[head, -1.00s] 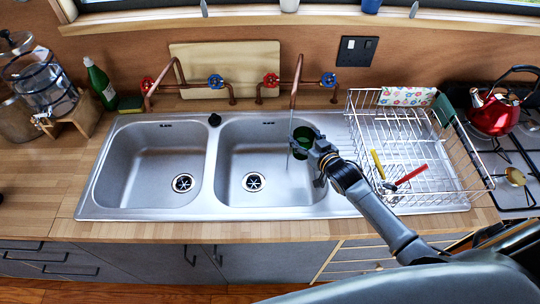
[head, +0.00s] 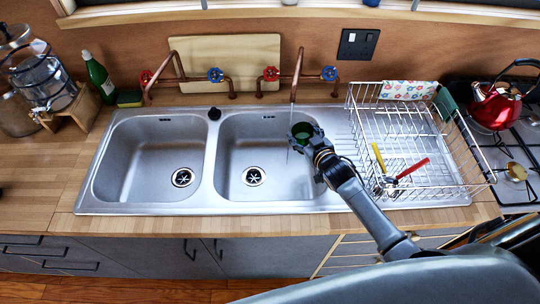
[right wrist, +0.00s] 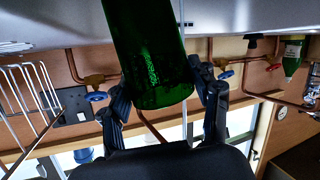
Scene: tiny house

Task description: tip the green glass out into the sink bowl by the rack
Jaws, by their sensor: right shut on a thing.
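The green glass (head: 302,130) is held over the right edge of the right sink bowl (head: 243,150), the one by the rack. Its dark open top shows in the head view, so it looks roughly upright. My right gripper (head: 313,142) is shut on its side. In the right wrist view, the glass (right wrist: 150,62) stands between the two fingers (right wrist: 165,92), with the scene upside down. What is inside the glass cannot be made out. My left gripper is not in view.
A copper tap (head: 295,80) reaches over the right bowl, with a thin pale streak below it beside the glass. The wire rack (head: 440,190) stands right of the bowl, holding red and yellow utensils. The left bowl (head: 140,150) is empty.

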